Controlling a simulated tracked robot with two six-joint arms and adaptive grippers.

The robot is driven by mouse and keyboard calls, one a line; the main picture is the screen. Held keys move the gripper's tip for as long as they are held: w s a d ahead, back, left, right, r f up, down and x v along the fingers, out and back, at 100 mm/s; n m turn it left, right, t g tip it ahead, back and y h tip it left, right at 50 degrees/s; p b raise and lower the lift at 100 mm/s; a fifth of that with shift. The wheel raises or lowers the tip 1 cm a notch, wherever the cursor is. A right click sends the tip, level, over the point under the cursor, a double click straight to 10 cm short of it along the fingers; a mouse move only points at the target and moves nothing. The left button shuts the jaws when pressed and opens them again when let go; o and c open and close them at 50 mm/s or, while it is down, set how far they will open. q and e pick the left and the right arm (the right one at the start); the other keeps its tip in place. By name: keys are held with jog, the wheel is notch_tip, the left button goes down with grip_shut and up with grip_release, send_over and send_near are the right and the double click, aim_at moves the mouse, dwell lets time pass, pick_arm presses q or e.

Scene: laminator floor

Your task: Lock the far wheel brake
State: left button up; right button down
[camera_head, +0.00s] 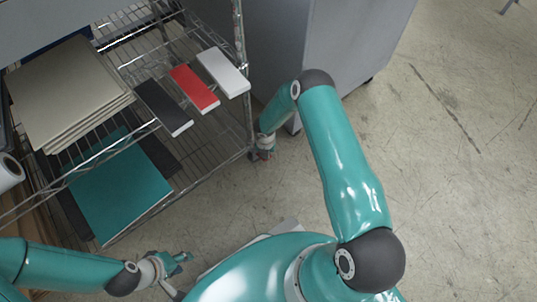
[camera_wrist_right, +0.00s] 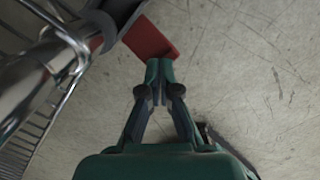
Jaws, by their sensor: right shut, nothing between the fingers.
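The far wheel brake is a red tab (camera_wrist_right: 152,39) sticking out from a dark caster wheel (camera_wrist_right: 118,12) at the foot of the wire rack's post. In the right wrist view my right gripper (camera_wrist_right: 159,70) is shut and empty, its tips at the tab's near edge. I cannot tell whether they touch it. In the head view my right arm reaches down to the post's foot, where the wheel (camera_head: 262,155) is small and partly hidden by the wrist. My left gripper (camera_head: 184,268) is open and empty, low over the floor at the bottom left.
The wire rack (camera_head: 240,50) holds tan boards (camera_head: 68,85), a teal sheet (camera_head: 120,190), and black, red (camera_head: 194,88) and white blocks. A grey cabinet (camera_head: 345,40) stands close behind my right arm. The concrete floor to the right is clear.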

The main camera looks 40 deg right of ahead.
jog(key=shift+f+b, duration=1.4)
jog(key=shift+f, duration=0.05)
jog(key=shift+r, duration=0.3)
jog(key=shift+s+a+r+p, duration=0.1)
jog(key=shift+s+a+p, duration=0.1)
jog(key=shift+p, duration=0.15)
jog(key=shift+s+a+r, duration=0.2)
jog(key=shift+s+a, duration=0.2)
jog(key=shift+s, duration=0.1)
jog(key=shift+s+a+r, duration=0.15)
jog(key=shift+s+a, duration=0.25)
jog(key=shift+s, duration=0.05)
notch_tip(320, 180, up, 12)
jog(key=shift+s+a, duration=0.4)
jog(key=shift+s, duration=0.05)
